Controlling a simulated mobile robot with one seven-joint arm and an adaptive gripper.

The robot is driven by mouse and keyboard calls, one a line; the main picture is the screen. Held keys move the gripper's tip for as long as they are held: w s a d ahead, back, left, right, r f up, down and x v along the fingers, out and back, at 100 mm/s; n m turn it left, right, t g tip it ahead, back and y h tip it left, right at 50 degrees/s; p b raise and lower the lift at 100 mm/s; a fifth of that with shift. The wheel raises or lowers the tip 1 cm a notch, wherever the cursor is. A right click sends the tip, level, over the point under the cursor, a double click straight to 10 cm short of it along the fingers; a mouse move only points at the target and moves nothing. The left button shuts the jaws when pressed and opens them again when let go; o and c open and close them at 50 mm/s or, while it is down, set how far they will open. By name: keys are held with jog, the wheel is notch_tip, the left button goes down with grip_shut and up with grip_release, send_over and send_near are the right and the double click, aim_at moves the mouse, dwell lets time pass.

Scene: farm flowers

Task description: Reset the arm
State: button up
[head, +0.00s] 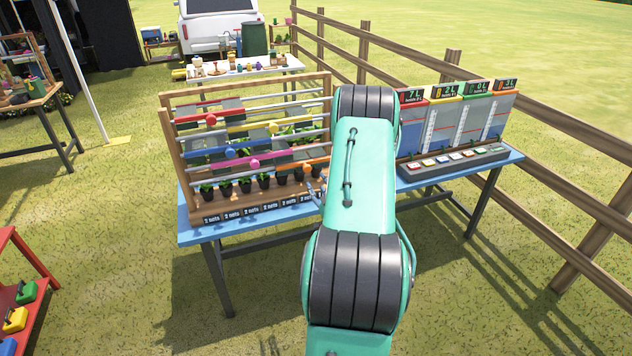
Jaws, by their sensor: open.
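My teal and black arm reaches forward over the front of the blue table (245,233). Its end is mostly hidden behind the arm itself. A small part of my gripper (316,190) shows at the arm's left side, near the right end of the wooden rack (178,168) and its row of potted plants (245,185). My gripper is open, and I see nothing held in it. Whether it touches the rack or a pot cannot be told.
A panel (447,125) with several gauges and a button strip (455,162) stands on the table's right. A wooden fence (530,115) runs behind and right. A red stand (22,290) is at left front. Grass between it and the table is clear.

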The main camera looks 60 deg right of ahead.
jog(key=shift+s+a, duration=0.3)
jog(key=shift+s, duration=0.05)
dwell(0.6)
